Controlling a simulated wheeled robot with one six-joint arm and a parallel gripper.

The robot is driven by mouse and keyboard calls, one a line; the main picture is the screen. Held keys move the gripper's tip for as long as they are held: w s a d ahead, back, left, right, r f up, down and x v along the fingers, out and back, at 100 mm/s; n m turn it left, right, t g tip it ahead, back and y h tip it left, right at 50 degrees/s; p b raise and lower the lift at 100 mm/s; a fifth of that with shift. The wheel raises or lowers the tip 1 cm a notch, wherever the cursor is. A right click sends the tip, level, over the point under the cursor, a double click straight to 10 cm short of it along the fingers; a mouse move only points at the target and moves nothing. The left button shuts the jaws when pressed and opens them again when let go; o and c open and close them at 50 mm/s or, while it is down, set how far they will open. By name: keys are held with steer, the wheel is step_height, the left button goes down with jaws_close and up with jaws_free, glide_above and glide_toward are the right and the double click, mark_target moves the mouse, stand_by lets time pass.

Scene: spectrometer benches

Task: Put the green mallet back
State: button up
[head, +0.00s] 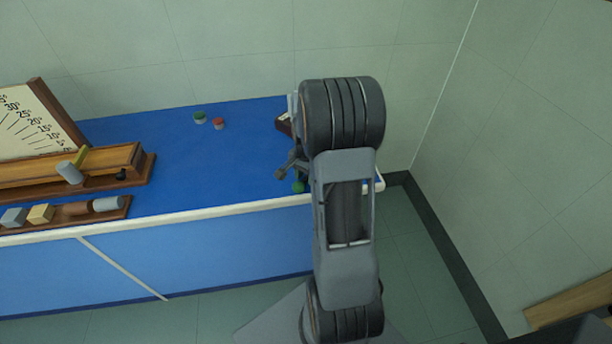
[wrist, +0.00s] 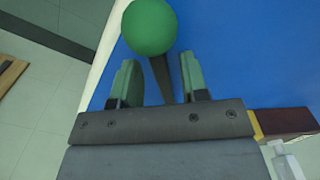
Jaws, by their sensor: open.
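The green mallet's round head (wrist: 150,27) is at the top of the wrist view, over the blue bench top near its pale edge. Its dark handle (wrist: 161,80) runs down from the head between the two fingers of my gripper (wrist: 160,82). The fingers are open, with gaps showing on both sides of the handle. In the head view, a bit of the green mallet (head: 299,187) shows at the bench's front right edge, beside my arm. My gripper (head: 290,168) is mostly hidden behind the arm there.
The blue bench (head: 210,160) is bare in the middle, with a green-topped weight (head: 200,118) and a red-topped one (head: 219,124) behind. A wooden rail apparatus (head: 100,165) and a rack of blocks (head: 75,212) stand left. A dark red block (wrist: 287,121) lies near my gripper.

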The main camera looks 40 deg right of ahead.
step_height(320, 180, up, 11)
steer(key=s+a+r+n+t, duration=0.2)
steer(key=s+a+n, duration=0.4)
steer(key=a, duration=0.3)
steer(key=s+a+r+n+t, duration=0.1)
steer(key=s+a+r+n, duration=0.1)
steer(key=s+a+n, duration=0.3)
steer(key=a+n, duration=0.3)
steer(key=a, duration=0.2)
steer(key=shift+s+a+t, duration=0.2)
steer(key=shift+s+t, duration=0.2)
steer(key=shift+d, duration=0.1)
